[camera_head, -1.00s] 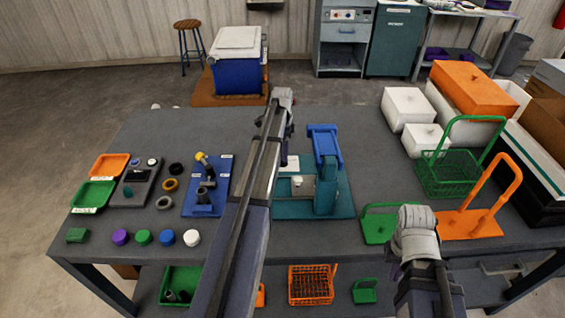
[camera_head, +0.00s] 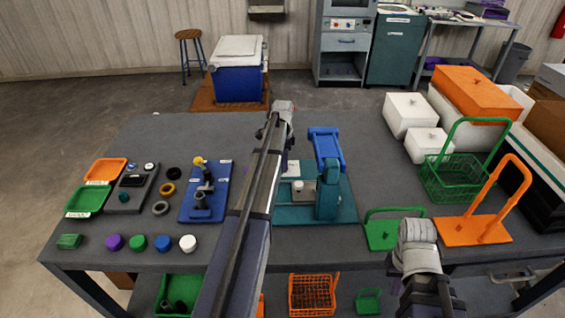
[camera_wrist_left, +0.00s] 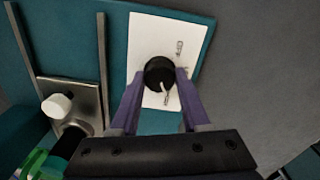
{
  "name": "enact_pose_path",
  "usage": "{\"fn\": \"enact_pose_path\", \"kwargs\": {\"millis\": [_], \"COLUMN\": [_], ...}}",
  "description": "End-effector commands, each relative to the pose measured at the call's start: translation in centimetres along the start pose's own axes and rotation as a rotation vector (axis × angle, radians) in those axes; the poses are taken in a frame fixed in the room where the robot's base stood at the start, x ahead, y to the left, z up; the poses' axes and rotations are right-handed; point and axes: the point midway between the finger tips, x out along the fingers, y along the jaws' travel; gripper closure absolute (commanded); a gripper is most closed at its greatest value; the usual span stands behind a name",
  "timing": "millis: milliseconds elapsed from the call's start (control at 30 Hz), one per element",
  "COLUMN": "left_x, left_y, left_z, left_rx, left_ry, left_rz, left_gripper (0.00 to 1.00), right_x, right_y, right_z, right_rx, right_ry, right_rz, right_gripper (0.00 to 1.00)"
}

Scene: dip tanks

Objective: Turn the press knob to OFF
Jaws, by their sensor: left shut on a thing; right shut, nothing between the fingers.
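The press (camera_head: 327,185), teal with a blue top arm, stands mid-table in the head view. Its black knob (camera_wrist_left: 159,72) sits on a white plate (camera_wrist_left: 150,32) in the left wrist view. A white pointer mark on the knob points down and slightly right, toward the lower of two small labels, too small to read. My left gripper (camera_wrist_left: 160,80) has its purple fingers on either side of the knob and is shut on it. In the head view my left arm hides the knob. My right gripper (camera_head: 416,232) is shut and empty, right of the press, near the table's front edge.
A blue fixture board (camera_head: 205,207) and several coloured caps lie left of my left arm. A green basket (camera_head: 455,178), an orange holder (camera_head: 473,232) and a green holder (camera_head: 380,232) stand on the right. A metal bracket with a white piece (camera_wrist_left: 60,104) is beside the plate.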

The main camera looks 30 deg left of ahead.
Motion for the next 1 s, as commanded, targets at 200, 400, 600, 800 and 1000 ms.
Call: {"fn": "enact_pose_path", "kwargs": {"millis": [200, 400, 600, 800, 1000], "left_x": [0.0, 0.0, 0.0, 0.0, 0.01], "left_y": [-0.01, 0.0, 0.0, 0.0, 0.0], "left_z": [0.0, 0.0, 0.0, 0.0, 0.0], "left_rx": [0.0, 0.0, -0.017, -0.103, -0.266], "left_ry": [0.0, 0.0, 0.0, 0.0, 0.0], "left_rz": [0.0, 0.0, 0.0, 0.0, 0.0], "left_gripper": [0.88, 1.0, 1.0, 1.0, 1.0], "right_x": [0.0, 0.0, 0.0, 0.0, 0.01], "right_y": [0.0, 0.0, 0.0, 0.0, 0.0], "right_z": [0.0, 0.0, 0.0, 0.0, 0.0], "right_rx": [0.0, 0.0, 0.0, 0.0, 0.0], "right_ry": [0.0, 0.0, 0.0, 0.0, 0.0], "right_rz": [0.0, 0.0, 0.0, 0.0, 0.0], "right_gripper": [1.0, 1.0, 1.0, 1.0, 1.0]}}
